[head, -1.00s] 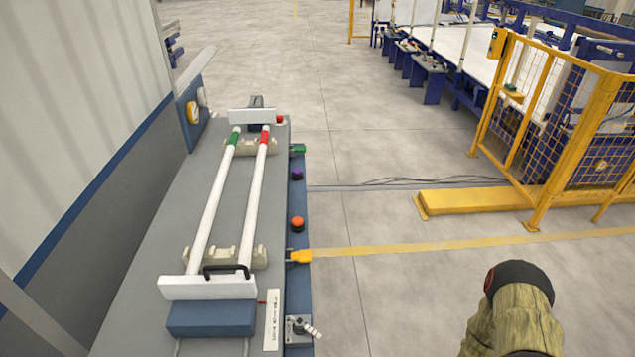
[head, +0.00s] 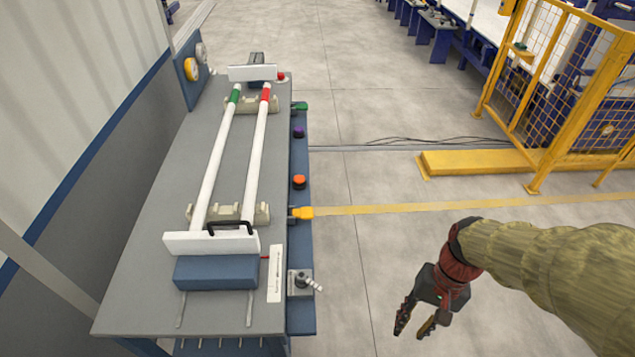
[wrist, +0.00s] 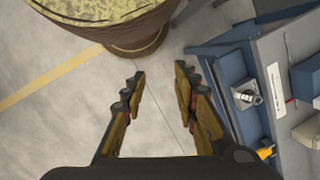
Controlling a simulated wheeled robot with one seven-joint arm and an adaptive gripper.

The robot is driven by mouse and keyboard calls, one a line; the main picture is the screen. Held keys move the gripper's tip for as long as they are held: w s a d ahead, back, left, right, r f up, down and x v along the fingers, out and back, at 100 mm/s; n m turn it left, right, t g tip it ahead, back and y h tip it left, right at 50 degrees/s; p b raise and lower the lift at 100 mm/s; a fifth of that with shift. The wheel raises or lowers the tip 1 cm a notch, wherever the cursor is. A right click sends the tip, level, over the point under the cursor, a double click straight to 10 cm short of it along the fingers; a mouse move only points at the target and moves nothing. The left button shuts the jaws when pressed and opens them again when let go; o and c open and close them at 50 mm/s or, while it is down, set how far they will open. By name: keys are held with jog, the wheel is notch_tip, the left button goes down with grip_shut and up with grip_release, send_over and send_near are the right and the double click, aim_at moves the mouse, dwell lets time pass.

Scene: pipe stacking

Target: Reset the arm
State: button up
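My gripper (head: 416,318) hangs at the end of my sleeved arm, to the right of the workbench, over bare floor. Its fingers are apart and nothing is between them; the wrist view also shows the open fingers (wrist: 160,95) with only floor between. Two white pipes, one with a green band (head: 218,150) and one with a red band (head: 257,150), lie side by side in cradles on the grey bench (head: 150,220), well away from the gripper.
The bench edge carries an orange button (head: 299,182), a yellow connector (head: 302,213) and a small lever switch (head: 303,282). A yellow mesh fence (head: 555,80) stands at the back right. Floor between bench and fence is clear, with a yellow line (head: 400,207) across it.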

notch_tip(320, 180, up, 19)
jog(key=w+a+n+t+h, duration=0.1)
jog(key=n+t+h, duration=0.1)
jog(key=n+t, duration=0.2)
jog(key=t, duration=0.3)
jog(key=shift+w+a, duration=0.3)
jog(key=shift+w, duration=0.1)
dwell(0.8)
